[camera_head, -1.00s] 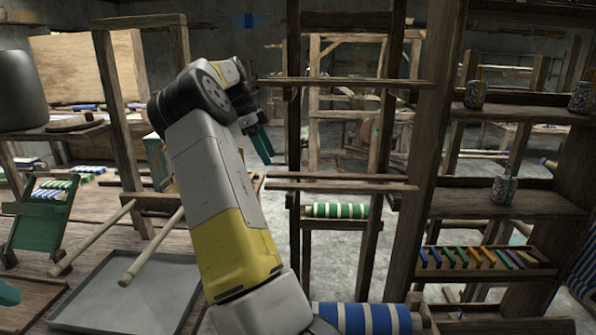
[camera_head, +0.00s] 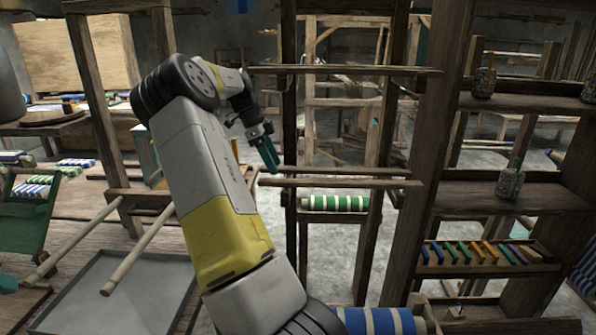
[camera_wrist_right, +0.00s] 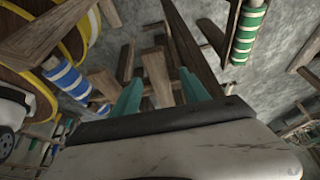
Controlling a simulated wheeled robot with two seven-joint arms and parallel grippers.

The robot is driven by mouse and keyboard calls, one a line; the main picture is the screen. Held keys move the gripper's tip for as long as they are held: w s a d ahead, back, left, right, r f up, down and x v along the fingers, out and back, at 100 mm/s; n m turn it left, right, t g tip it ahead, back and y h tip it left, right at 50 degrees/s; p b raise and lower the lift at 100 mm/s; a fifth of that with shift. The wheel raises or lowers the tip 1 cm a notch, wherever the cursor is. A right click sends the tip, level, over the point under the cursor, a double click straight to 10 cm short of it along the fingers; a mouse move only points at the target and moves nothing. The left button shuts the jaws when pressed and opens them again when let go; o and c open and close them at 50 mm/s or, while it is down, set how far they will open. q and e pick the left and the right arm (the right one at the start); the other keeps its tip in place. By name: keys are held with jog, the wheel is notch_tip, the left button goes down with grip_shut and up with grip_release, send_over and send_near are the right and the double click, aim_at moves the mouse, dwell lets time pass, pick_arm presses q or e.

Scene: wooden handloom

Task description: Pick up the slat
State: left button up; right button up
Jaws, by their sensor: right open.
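Two thin wooden slats, a rear one (camera_head: 350,171) and a front one (camera_head: 345,183), lie level, one behind the other, across the wooden frame in the middle of the head view. I cannot tell which is the task's slat. My right gripper (camera_head: 269,155), with green fingers, is just above and beside their left ends. In the right wrist view its two fingers (camera_wrist_right: 160,93) are apart, with brown wood (camera_wrist_right: 156,78) seen beyond and between them. No hold on a slat shows. A green tip at the left edge, perhaps my left gripper (camera_head: 7,283), is mostly out of frame.
A higher bar (camera_head: 345,70) crosses above the slats. A green-and-white striped roll (camera_head: 335,203) sits below them. A grey tray (camera_head: 130,295) and wooden poles lie left.

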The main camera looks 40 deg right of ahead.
jog(key=shift+f, duration=0.1)
jog(key=shift+c, duration=0.4)
grip_shut()
